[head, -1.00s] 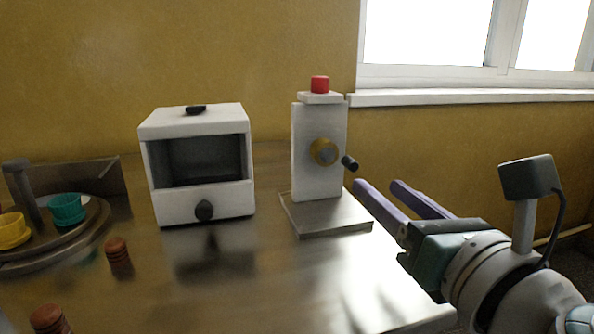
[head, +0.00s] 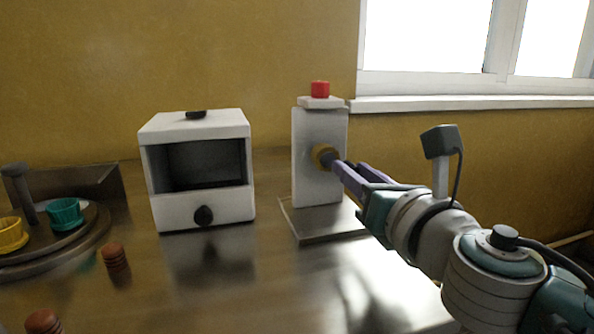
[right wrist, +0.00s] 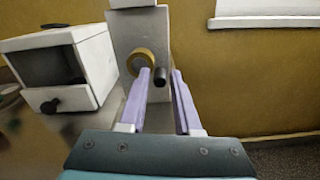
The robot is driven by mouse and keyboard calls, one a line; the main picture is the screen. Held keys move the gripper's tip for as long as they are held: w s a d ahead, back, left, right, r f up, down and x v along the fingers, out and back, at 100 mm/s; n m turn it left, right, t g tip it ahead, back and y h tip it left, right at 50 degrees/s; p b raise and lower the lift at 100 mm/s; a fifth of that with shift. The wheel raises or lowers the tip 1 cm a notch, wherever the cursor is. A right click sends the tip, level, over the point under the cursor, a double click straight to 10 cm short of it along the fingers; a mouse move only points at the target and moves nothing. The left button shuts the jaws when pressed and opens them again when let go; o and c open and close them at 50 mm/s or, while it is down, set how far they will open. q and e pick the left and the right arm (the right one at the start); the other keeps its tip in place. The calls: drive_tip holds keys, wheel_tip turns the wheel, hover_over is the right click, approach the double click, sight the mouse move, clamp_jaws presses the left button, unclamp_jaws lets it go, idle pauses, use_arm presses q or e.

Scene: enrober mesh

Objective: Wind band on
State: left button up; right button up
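A white upright post (head: 309,180) on a flat metal base (head: 318,227) carries a brass-coloured disc (head: 322,156) on its front and a red button (head: 320,89) on top. The disc also shows in the right wrist view (right wrist: 139,62). A short black crank handle (right wrist: 161,77) sticks out beside the disc. My right gripper (head: 345,168) is open at the handle. In the right wrist view its purple fingers (right wrist: 161,80) lie on either side of the handle, with gaps showing. In the head view the gripper hides the handle. My left gripper is not in view.
A white box with a dark open front (head: 203,166) and a black knob stands left of the post. A round metal turntable (head: 90,240) holds a teal cup (head: 65,214) and a yellow cup (head: 12,235). Small reddish-brown stacks (head: 115,257) stand at the front left.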

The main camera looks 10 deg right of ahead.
clamp_jaws()
drive_tip(key=shift+f+m, duration=0.1)
drive_tip(key=shift+m, duration=0.2)
